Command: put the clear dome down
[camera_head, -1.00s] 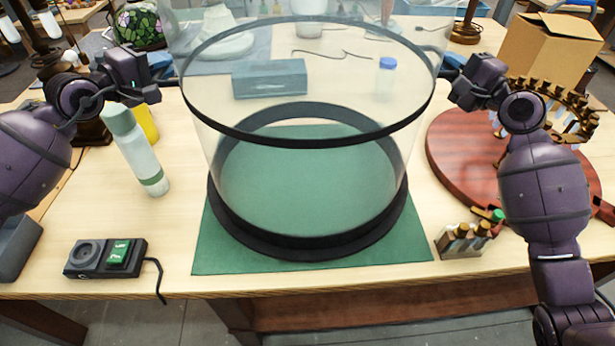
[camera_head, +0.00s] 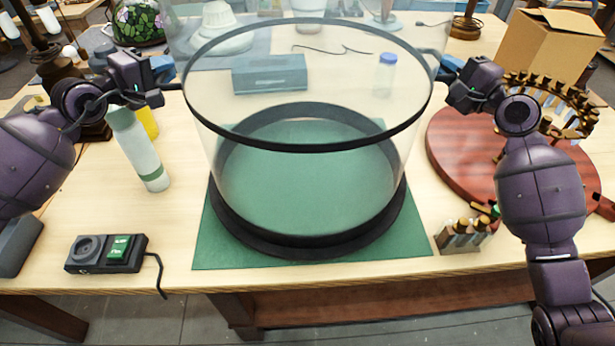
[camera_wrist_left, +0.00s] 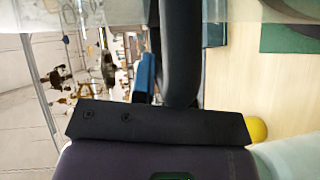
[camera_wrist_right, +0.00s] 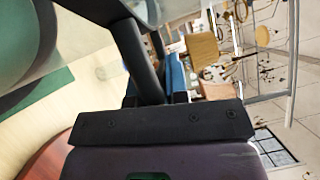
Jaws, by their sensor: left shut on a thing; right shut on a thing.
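The clear dome (camera_head: 312,148) is a wide see-through cylinder with a black upper ring and a thick black base ring. It stands upright over the green mat (camera_head: 222,250) in the middle of the bench; I cannot tell whether its base touches the mat. My left gripper (camera_head: 173,86) is shut on its left side handle, a dark bar in the left wrist view (camera_wrist_left: 180,55). My right gripper (camera_head: 441,74) is shut on the right side handle, which also shows as a dark bar in the right wrist view (camera_wrist_right: 138,62). The fingertips are partly hidden.
A white-green bottle (camera_head: 138,150) stands close to the dome's left. A black socket box (camera_head: 105,254) with a cord lies front left. A small vial rack (camera_head: 464,237) and a round red-brown board (camera_head: 445,150) are at the right. A blue-grey box (camera_head: 270,75) shows behind the dome.

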